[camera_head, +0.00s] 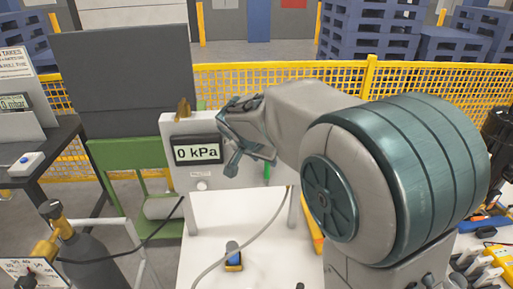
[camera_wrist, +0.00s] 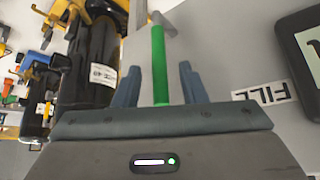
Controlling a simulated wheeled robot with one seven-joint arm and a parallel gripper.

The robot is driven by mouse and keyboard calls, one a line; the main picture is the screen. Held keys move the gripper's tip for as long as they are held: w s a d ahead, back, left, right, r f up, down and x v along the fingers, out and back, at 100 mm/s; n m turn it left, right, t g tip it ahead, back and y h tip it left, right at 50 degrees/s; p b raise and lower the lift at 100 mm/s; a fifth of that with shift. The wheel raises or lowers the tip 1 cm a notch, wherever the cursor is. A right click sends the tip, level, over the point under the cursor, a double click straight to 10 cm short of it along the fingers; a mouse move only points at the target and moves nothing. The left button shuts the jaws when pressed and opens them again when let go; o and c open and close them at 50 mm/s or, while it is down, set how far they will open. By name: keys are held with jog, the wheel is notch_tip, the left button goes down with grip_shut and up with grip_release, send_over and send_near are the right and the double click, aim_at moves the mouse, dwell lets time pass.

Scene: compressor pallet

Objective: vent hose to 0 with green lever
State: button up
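The green lever (camera_wrist: 158,58) runs upright between my gripper's two fingers in the wrist view, with a gap showing on either side. My gripper (camera_wrist: 160,72) is open around it, and the lever's lower end is hidden behind the gripper body. In the head view my gripper (camera_head: 250,158) is at the front of the grey panel (camera_head: 185,131). A short green piece of the lever (camera_head: 267,172) shows just below it. The panel's display (camera_head: 197,152) reads 0 kPa. A thin grey hose (camera_head: 262,232) curves across the white tabletop below.
A FILL label (camera_wrist: 264,90) is on the panel beside the right finger. A blue and yellow item (camera_head: 233,257) stands on the white table (camera_head: 205,225). A dark gas cylinder (camera_head: 88,265) stands at the lower left. A yellow mesh fence (camera_head: 300,76) runs behind.

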jog(key=b+v, duration=0.1)
jog(key=v, duration=0.8)
jog(key=shift+r, duration=0.2)
jog(key=shift+s, duration=0.1)
jog(key=s+d+f+n+g+y, duration=0.1)
jog(key=s+d+f+n, duration=0.1)
jog(key=s+d+f, duration=0.2)
jog(key=s+d+f+n+g+y, duration=0.1)
jog(key=s+d+f, duration=0.3)
jog(key=s, duration=0.6)
jog(key=s+d+f+n+y, duration=0.1)
jog(key=s+d+f+n, duration=0.2)
jog(key=s, duration=0.4)
jog(key=shift+s+d+f+g+y, duration=0.15)
jog(key=shift+d+f+g+y, duration=0.25)
jog(key=shift+f, duration=0.4)
jog(key=shift+d, duration=0.1)
